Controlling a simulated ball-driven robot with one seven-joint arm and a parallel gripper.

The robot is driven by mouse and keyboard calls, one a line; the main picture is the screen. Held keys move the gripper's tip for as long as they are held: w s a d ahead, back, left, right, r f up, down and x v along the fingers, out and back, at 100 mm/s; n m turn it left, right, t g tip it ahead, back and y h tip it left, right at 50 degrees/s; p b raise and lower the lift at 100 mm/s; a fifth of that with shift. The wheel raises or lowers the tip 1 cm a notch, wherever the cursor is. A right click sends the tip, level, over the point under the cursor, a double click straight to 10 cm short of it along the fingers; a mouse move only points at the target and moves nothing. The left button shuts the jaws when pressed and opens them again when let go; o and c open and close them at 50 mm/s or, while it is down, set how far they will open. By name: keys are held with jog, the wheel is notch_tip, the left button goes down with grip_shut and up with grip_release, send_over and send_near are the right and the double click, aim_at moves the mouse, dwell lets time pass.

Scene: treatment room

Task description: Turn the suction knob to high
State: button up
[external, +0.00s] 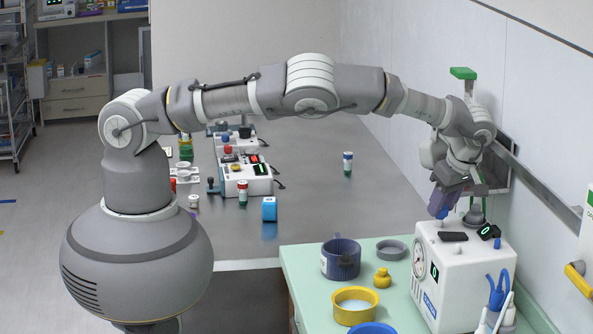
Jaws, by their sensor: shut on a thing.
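The white suction unit (464,275) stands on the green-topped cart at the lower right. It has a round gauge (419,261) and a small dark display on its front-left face. My gripper (439,213) reaches down to the left back part of the unit's top. Its bluish fingers are shut at the suction knob, which they mostly hide. The knob's setting cannot be read from here. A grey round fitting (475,215) stands on the top, right of the fingers. A small box with a green-lit display (489,231) is beside it.
On the cart (308,288) are a dark blue mug (341,260), a grey ring (391,249), a yellow weight-like piece (382,279) and a yellow bowl (355,318). The wall with a metal rail (540,189) is close on the right. The grey table (318,205) behind has free room.

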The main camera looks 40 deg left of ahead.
jog(key=shift+n+g, duration=0.6)
jog(key=shift+n, duration=0.9)
jog(key=shift+d+b, duration=0.1)
jog(key=shift+b, duration=0.2)
jog(key=o, duration=1)
jog(key=a+r+p+v, duration=0.1)
jog(key=a+p+v, duration=0.1)
jog(key=p+v, duration=0.4)
jog(key=v, duration=0.5)
jog(key=shift+w+r+p, duration=0.15)
jog(key=shift+w+p, duration=0.1)
jog(key=shift+p, duration=0.1)
